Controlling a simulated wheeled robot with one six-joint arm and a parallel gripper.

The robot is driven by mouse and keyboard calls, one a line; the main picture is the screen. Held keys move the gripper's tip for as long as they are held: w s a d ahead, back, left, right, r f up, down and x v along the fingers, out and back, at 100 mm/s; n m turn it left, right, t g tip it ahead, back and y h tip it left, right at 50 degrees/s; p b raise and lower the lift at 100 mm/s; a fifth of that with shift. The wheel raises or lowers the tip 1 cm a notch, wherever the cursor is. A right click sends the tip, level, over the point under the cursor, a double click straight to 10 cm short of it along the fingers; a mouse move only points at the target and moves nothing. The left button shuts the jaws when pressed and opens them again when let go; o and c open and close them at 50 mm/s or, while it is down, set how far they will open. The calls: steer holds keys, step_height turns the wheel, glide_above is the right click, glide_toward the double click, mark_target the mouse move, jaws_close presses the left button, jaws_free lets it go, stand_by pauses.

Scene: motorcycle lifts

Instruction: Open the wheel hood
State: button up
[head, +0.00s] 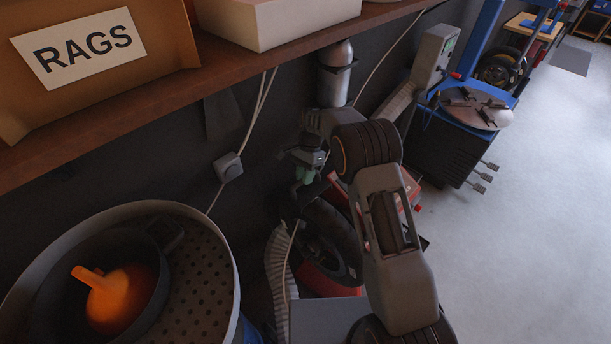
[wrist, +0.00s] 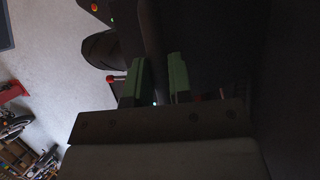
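My gripper (head: 304,172) is in the middle of the head view, partly hidden by my own arm, with its green fingers pointing down. In the wrist view its two green fingers (wrist: 158,76) stand apart. A dark upright bar (wrist: 151,30) lies in line with the gap between them; I cannot tell whether they touch it. I cannot make out the wheel hood clearly; the bar may be part of it. A dark wheel (head: 330,245) shows below my gripper in the head view, partly hidden by my arm, with red parts around it.
A wooden shelf (head: 180,90) with a rags box (head: 92,45) runs above on the left. A drum (head: 215,240) holding an orange funnel (head: 112,295) stands at lower left. A blue tyre machine (head: 465,125) stands at the back. The grey floor (head: 545,210) at right is clear.

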steer(key=shift+o, duration=1.4)
steer(key=shift+w+d+f, duration=0.15)
steer(key=shift+d, duration=0.05)
steer(key=shift+o, duration=0.7)
steer(key=shift+a, duration=0.2)
steer(key=b+v, duration=0.1)
steer(key=v, duration=1.3)
